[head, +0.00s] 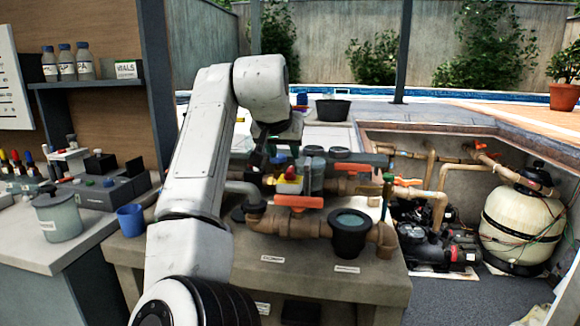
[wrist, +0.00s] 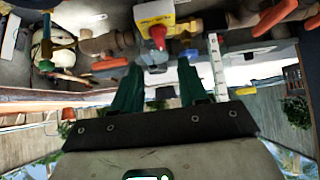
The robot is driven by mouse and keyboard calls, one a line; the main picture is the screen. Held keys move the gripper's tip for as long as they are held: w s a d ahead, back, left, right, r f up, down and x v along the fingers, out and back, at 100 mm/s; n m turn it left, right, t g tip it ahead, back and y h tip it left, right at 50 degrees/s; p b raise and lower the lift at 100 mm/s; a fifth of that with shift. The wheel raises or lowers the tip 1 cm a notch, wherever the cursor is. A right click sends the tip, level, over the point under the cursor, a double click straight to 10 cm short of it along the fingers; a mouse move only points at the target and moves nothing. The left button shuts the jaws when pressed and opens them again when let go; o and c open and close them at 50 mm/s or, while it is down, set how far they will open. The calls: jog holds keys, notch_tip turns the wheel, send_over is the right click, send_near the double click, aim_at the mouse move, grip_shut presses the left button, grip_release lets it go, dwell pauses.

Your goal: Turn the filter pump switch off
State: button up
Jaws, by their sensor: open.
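A yellow switch box with a red knob (head: 289,181) stands among the pipes on the bench in the head view. In the wrist view the yellow box (wrist: 153,13) is at the top centre, its red knob (wrist: 158,36) pointing toward my fingers. My gripper (head: 282,150) is above and close to the box in the head view. In the wrist view its two green fingers (wrist: 158,82) are spread apart, with nothing between them. The knob lies beyond the fingertips, roughly in line with the gap. Which way the switch is set cannot be read.
Brown pipes with orange-handled valves (head: 298,202) and a dark strainer pot (head: 350,232) crowd the bench (head: 395,285). A blue cup (head: 130,220) stands left of my arm. The sunken pit at right holds a black pump (head: 437,250) and a cream filter tank (head: 522,228).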

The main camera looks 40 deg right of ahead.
aim_at(290, 169)
jog(key=x, duration=0.9)
jog(key=shift+d, duration=0.1)
jog(key=c, duration=0.7)
